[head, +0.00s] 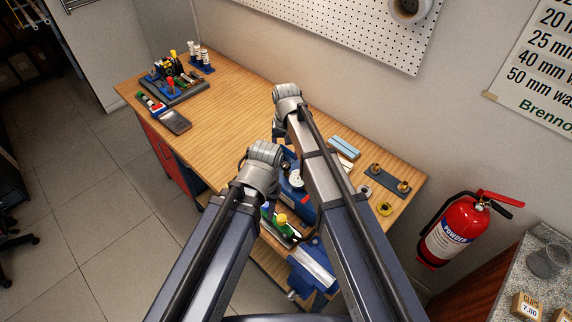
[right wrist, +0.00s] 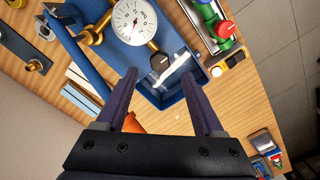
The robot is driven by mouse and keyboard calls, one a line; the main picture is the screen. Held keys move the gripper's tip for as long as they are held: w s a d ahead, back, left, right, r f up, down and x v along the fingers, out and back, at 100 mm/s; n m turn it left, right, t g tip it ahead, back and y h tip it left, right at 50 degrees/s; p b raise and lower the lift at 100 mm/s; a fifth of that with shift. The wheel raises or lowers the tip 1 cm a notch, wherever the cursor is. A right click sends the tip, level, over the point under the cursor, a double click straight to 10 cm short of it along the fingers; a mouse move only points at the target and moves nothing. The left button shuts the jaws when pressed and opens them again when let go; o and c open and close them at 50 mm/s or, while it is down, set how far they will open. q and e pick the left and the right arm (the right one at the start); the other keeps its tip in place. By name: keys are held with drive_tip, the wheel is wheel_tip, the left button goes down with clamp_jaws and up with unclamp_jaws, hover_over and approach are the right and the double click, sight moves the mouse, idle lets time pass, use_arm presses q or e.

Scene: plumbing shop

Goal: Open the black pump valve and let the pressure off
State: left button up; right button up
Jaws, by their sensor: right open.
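The black pump valve (right wrist: 159,62) is a small black knob on a brass fitting, over the blue tank (right wrist: 172,92) of the test pump. A white round gauge (right wrist: 133,20) sits beside it on the pump. My right gripper (right wrist: 160,74) is open and empty in the right wrist view, its fingertips either side of the valve in the picture; I see no contact. In the head view the pump (head: 304,212) is partly covered by my arms, the gauge (head: 297,180) shows between them, and I cannot make out the black valve. My left gripper is not in view.
Red-and-green valves (right wrist: 222,32) lie close beside the tank. A blue vise (head: 313,265) is at the bench's near end. Brass fittings (head: 388,180) and blue and pale blocks (head: 344,146) lie behind.

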sight(286, 164)
wheel_tip(286, 164, down, 6)
drive_tip(key=b, duration=0.4)
drive_tip(key=shift+r, duration=0.25)
drive_tip(key=shift+c, duration=0.2)
clamp_jaws()
